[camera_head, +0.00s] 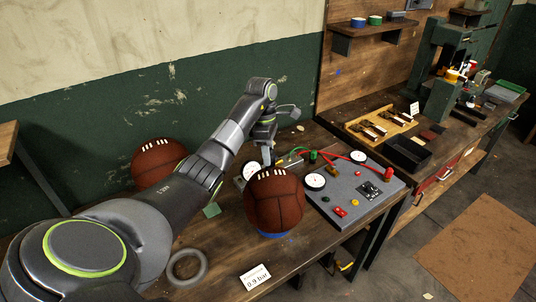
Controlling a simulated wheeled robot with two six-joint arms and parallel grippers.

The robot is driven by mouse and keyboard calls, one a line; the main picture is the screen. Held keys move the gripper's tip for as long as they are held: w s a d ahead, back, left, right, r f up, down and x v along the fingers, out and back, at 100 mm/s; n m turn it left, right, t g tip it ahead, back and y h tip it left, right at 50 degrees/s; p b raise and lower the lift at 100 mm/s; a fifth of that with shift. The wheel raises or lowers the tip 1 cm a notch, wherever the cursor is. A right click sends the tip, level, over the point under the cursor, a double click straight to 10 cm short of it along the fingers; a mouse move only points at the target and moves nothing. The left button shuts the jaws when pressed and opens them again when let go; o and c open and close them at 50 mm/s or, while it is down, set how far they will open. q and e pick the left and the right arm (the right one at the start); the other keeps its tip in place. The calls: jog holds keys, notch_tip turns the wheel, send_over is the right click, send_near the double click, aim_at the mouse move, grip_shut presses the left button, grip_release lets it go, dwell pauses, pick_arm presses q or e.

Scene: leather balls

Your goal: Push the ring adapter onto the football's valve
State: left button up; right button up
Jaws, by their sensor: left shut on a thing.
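A brown leather football (273,203) with white laces on top sits on a blue ring base at the front middle of the bench. A second brown football (158,161) lies farther back on the left. I cannot make out a valve on either ball. My left arm reaches in from the left, and its gripper (268,157) points down just behind the front football's top. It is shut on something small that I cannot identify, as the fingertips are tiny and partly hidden. I cannot pick out the ring adapter for certain. My right gripper is not in view.
A grey panel (382,206) with gauges, coloured fittings and a red hose (338,153) lies right of the football. A loose grey ring (187,267) and a "0.9 bar" card (255,277) lie in front. A wooden tray (353,124) and black bin (407,153) stand beyond.

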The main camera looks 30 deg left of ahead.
pick_arm(q)
jog(key=shift+d+f+b, duration=0.2)
jog(key=shift+f+b, duration=1.15)
jog(key=shift+b, duration=0.05)
dwell(1.9)
jog(key=o, duration=1)
jog(key=shift+r, duration=0.15)
